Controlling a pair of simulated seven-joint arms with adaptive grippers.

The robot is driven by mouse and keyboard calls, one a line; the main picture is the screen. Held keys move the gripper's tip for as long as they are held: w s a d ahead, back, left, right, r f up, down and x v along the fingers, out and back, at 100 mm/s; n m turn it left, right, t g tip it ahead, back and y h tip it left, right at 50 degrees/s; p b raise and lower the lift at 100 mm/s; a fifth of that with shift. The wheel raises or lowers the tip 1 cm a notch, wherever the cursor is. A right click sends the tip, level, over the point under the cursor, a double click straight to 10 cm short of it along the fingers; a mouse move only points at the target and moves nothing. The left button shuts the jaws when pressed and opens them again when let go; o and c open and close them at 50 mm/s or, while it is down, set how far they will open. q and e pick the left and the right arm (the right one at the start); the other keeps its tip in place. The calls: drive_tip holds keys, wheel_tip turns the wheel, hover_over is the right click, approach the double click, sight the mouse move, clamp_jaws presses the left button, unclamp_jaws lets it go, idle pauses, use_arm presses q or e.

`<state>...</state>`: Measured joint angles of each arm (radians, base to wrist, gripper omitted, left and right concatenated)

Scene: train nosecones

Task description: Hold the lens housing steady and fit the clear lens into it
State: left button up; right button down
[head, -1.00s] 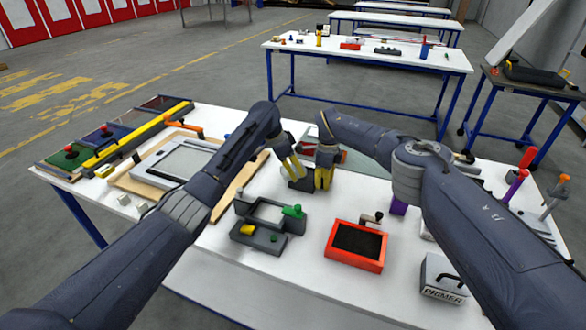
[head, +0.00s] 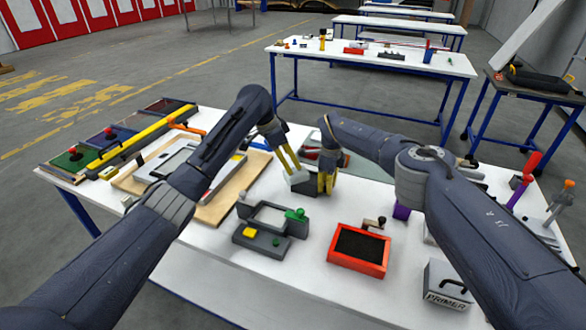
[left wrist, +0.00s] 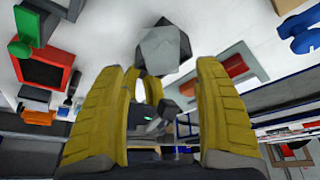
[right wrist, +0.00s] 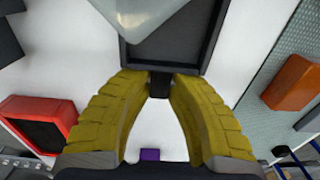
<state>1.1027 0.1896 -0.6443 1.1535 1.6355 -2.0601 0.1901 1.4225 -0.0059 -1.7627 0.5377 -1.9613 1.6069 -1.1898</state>
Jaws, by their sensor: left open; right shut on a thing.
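The lens housing (head: 303,188) is a dark grey, shallow frame, held just above or on the table in the middle. My right gripper (head: 327,182) is shut on its black tab, which shows between the yellow fingers in the right wrist view (right wrist: 160,84). The pale lens (right wrist: 150,18) lies over the housing's opening, turned askew to the dark frame (right wrist: 172,50). I cannot tell whether it touches or is seated. My left gripper (head: 288,158) is open beside the housing; its fingers (left wrist: 160,105) are wide apart and empty, with the grey lens (left wrist: 162,45) beyond them.
A grey fixture with a green knob (head: 296,215) and a red tray with dark filling (head: 358,248) stand in front. A primer box (head: 446,283) is at the front right. A wooden board with a framed panel (head: 235,185) lies to the left. White table shows between them.

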use_arm(q)
drive_tip(key=v, duration=0.5)
use_arm(e)
drive_tip(key=c, duration=1.3)
unclamp_jaws()
